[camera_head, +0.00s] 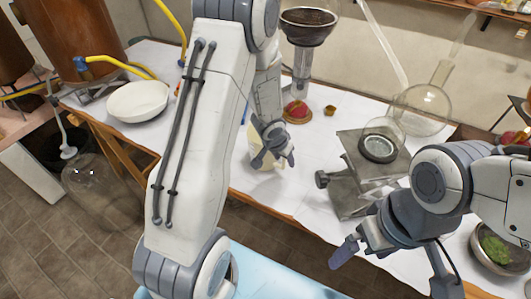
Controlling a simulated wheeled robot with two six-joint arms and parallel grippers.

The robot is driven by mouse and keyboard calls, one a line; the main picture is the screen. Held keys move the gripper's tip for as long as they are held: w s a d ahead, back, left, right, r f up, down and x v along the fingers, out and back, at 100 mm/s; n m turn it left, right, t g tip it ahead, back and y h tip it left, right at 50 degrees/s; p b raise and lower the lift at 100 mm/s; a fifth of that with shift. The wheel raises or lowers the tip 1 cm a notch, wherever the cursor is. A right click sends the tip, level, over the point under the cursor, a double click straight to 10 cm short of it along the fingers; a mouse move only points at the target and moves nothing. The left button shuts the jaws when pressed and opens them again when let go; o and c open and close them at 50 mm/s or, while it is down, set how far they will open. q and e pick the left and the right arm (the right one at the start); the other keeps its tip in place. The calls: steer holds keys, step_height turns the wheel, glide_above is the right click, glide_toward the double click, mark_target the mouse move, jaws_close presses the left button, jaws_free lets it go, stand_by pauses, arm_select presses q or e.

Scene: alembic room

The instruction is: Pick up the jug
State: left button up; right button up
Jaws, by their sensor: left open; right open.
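A pale cream vessel (263,161), which looks like the jug, stands on the white-covered table, largely hidden behind my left gripper. Its handle and rim cannot be made out. My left gripper (274,160) is open, pointing down right in front of or over this vessel; I cannot tell whether it touches it. My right gripper (392,272) is open and empty at the lower right, in front of the table edge, apart from the vessel.
A metal lab stand (353,190) with a round dish (378,147) stands right of the vessel. A glass flask (424,108) is behind it. A white bowl (138,101) sits at the left, a bowl of greens (494,250) at the right. A funnel apparatus (307,27) stands behind.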

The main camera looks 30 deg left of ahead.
arm_select(q)
steer(key=shift+x, duration=0.85)
steer(key=shift+r, duration=0.1)
jaws_close()
stand_by(0.6)
